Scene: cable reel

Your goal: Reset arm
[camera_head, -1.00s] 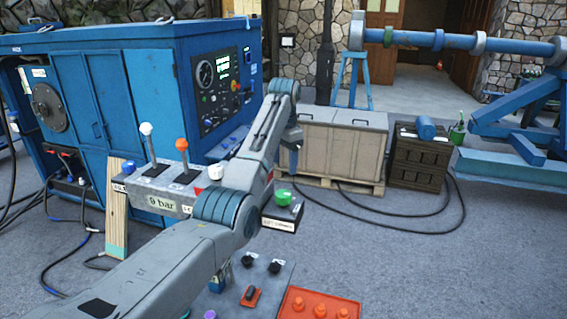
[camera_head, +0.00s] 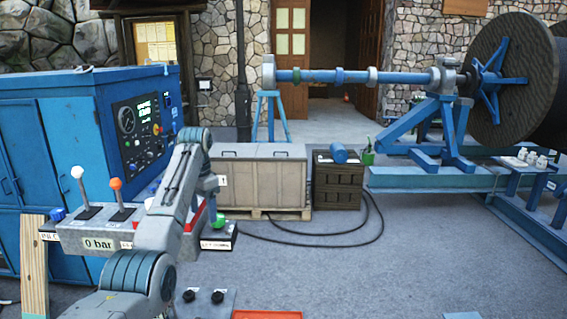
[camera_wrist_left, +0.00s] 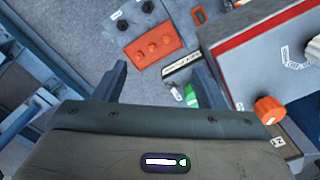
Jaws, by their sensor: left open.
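My left arm (camera_head: 185,185) comes in from the bottom left in the head view, over the control console (camera_head: 75,237). Its wrist bends down near a green button (camera_head: 219,221). My right gripper is not in view.
The console has a white-topped lever (camera_head: 78,172), an orange-topped lever (camera_head: 116,184) and a "0 bar" label (camera_head: 98,244). A blue cabinet (camera_head: 30,140) stands behind. A wooden crate (camera_head: 258,180) and a big cable reel (camera_head: 510,85) stand further off. Open floor lies centre right.

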